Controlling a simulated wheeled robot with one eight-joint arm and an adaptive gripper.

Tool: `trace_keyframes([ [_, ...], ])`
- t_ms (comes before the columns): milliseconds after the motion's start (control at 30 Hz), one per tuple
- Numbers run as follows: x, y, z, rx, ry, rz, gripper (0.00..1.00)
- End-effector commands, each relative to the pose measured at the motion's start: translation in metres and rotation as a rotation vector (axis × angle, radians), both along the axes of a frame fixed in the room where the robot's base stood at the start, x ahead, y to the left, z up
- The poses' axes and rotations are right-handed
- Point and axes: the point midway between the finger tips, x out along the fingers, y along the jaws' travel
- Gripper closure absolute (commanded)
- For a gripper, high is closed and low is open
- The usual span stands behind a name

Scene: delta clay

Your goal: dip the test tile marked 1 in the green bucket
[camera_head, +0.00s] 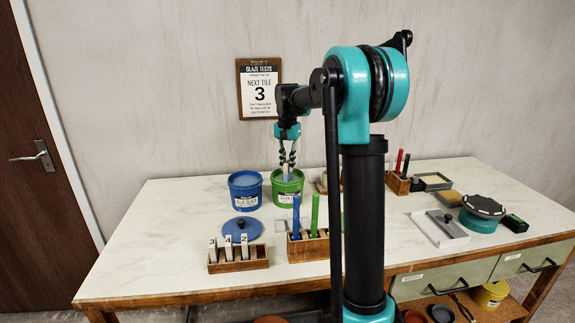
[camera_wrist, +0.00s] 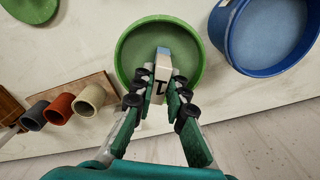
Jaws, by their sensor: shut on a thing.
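My gripper (camera_head: 287,163) points down over the green bucket (camera_head: 288,190) and is shut on a small pale tile. In the wrist view the tile (camera_wrist: 163,66) sits between my fingertips (camera_wrist: 158,92), with a dark mark partly hidden that looks like a 1. Its far end is blue-grey. The green bucket (camera_wrist: 122,62) surrounds the tile in that view, with green glaze inside. The tile's lower end is at or inside the bucket's mouth; I cannot tell whether it touches the glaze.
A blue bucket (camera_head: 245,191) stands just left of the green one. A wooden rack (camera_head: 238,265) holds tiles marked 3, 4 and 2. A blue lid (camera_head: 241,229) and a holder with coloured sticks (camera_head: 308,247) are in front.

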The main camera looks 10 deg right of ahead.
Motion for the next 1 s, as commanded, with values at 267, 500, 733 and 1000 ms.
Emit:
trace_keyframes([
  [267, 0.0000, 0.0001, 0.0001, 0.000, 0.000, 0.000, 1.00],
  [500, -0.0001, 0.0000, -0.0025, 0.000, 0.000, 0.000, 1.00],
  [733, -0.0001, 0.0000, -0.0073, 0.000, 0.000, 0.000, 1.00],
  [1000, -0.0001, 0.0000, -0.0080, 0.000, 0.000, 0.000, 1.00],
])
